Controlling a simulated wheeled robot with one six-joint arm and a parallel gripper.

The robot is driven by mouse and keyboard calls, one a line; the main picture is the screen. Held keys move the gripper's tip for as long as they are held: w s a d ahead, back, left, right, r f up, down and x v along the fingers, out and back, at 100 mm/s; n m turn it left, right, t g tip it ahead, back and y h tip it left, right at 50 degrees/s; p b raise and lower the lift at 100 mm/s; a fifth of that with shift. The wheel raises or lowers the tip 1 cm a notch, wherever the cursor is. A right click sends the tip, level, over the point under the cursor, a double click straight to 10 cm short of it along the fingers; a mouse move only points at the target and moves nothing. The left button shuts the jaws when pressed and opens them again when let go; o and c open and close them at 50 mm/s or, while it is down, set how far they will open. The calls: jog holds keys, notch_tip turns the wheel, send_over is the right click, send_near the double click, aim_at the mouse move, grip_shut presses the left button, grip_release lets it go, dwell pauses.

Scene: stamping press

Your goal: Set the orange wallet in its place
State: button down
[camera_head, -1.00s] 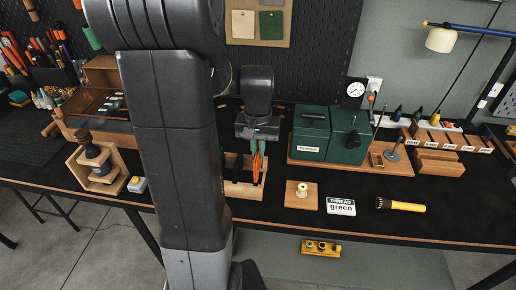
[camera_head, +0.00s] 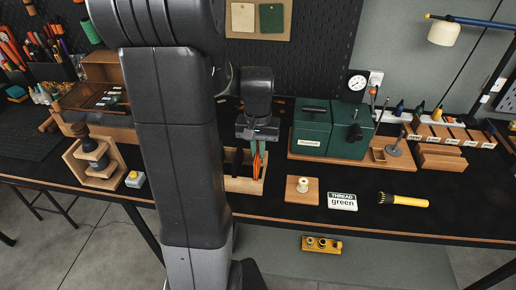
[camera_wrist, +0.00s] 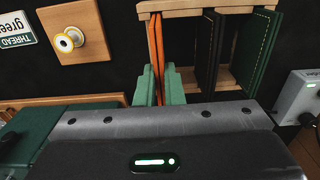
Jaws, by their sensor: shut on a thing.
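My gripper (camera_head: 259,146) is shut on the orange wallet (camera_head: 257,166), which hangs on edge below the green fingers. In the wrist view, the gripper (camera_wrist: 159,88) pinches the orange wallet (camera_wrist: 157,42) between its two green finger pads. The wallet is at the left end of an open wooden rack (camera_wrist: 183,7), seen edge-on. In the head view the wallet overlaps the rack (camera_head: 244,186), but its lower edge is hard to see. A black wallet (camera_wrist: 209,50) and a dark green wallet (camera_wrist: 256,58) stand in the rack to its right in the wrist view.
A thread spool (camera_head: 303,185) on a wooden block and a "THREAD green" card (camera_head: 342,202) lie right of the rack. The green press (camera_head: 333,130) stands behind them. A yellow-handled brush (camera_head: 404,201) lies farther right. My arm hides the table left of the rack.

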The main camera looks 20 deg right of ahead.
jog(key=shift+f+b, duration=0.7)
jog(key=shift+f, duration=0.35)
jog(key=shift+f, duration=0.15)
jog(key=c, duration=1.5)
grip_release()
jog(key=shift+o, duration=0.2)
notch_tip(320, 180, up, 14)
jog(key=shift+b, duration=0.3)
jog(key=shift+f, duration=0.2)
